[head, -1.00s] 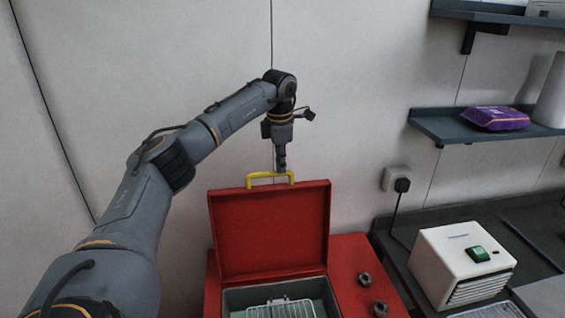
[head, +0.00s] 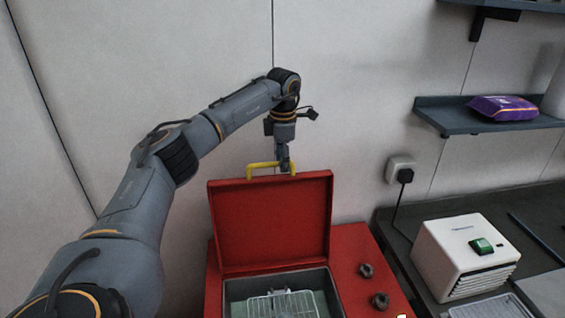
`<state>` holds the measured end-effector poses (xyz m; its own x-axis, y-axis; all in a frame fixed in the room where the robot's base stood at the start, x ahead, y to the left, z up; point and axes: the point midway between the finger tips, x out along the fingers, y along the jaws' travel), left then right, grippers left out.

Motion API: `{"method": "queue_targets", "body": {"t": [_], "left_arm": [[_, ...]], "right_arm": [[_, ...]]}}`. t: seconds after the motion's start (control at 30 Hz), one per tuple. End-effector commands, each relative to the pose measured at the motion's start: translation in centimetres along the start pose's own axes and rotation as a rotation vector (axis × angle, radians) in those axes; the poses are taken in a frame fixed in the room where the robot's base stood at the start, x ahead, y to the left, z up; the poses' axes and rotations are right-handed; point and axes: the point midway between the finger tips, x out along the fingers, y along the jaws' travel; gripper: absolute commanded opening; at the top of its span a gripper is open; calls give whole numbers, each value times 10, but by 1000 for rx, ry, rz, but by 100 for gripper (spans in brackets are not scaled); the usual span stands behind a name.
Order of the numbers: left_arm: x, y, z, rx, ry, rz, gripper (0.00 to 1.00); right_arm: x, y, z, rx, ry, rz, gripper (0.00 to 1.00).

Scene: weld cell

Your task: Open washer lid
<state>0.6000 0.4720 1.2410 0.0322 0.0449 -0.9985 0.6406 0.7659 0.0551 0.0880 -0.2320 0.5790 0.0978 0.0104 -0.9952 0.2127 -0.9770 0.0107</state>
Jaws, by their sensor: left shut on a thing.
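The red washer lid (head: 270,222) stands upright, raised from the red washer (head: 349,250) below it in the head view. A yellow handle (head: 262,166) runs along the lid's top edge. My left gripper (head: 286,166) is shut on the yellow handle near its right end, with its fingers pointing down. The open tub (head: 237,291) shows below the lid, with a wire basket (head: 300,302) inside. The washer's lower front is out of view. My right gripper is not in view.
Two dark knobs (head: 366,270) sit on the washer's right side. A white box with a green switch (head: 455,262) stands on the dark bench (head: 404,222) to the right. A shelf (head: 447,117) holds a purple packet (head: 503,107). A pale wall is close behind the lid.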

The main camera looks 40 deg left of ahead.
Motion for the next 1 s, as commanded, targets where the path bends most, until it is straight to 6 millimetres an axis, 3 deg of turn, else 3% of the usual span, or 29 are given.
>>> {"method": "queue_targets", "body": {"t": [0.37,0.8,1.0], "left_arm": [[-8,2,0,-4,-4,7,37],[-94,-2,1,0,-6,7,37],[-118,-3,1,1,-3,4,37]], "right_arm": [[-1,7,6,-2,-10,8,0],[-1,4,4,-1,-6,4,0],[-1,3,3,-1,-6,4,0]]}}
